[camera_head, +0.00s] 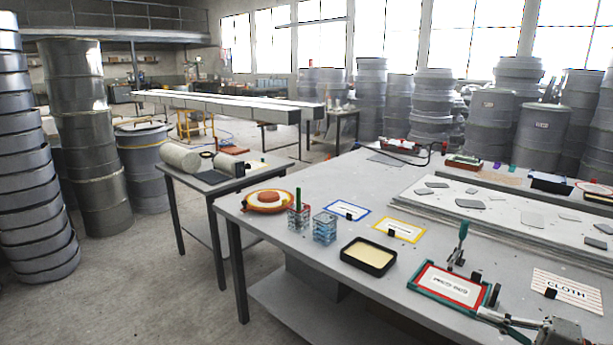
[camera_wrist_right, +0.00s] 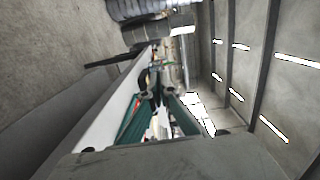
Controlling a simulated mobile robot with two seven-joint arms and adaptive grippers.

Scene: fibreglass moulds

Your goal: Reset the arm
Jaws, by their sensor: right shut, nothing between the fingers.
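My right gripper (camera_head: 492,312) comes in at the lower right of the head view, low at the front of the long grey table (camera_head: 300,243). Its jaws are shut and empty. In the right wrist view the shut gripper (camera_wrist_right: 158,92) shows in the middle, with the scene turned on its side. In the head view it is close to a red-and-teal framed sign (camera_head: 450,287); I cannot tell whether they touch. My left gripper is not in view.
A black tray (camera_head: 368,268) and wire caddies (camera_head: 324,228) stand along the table's front. A CLOTH sign (camera_head: 568,290) lies right of my gripper. A white board (camera_head: 500,190) with grey pieces lies behind. An upright green-handled tool (camera_head: 462,238) rises nearby.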

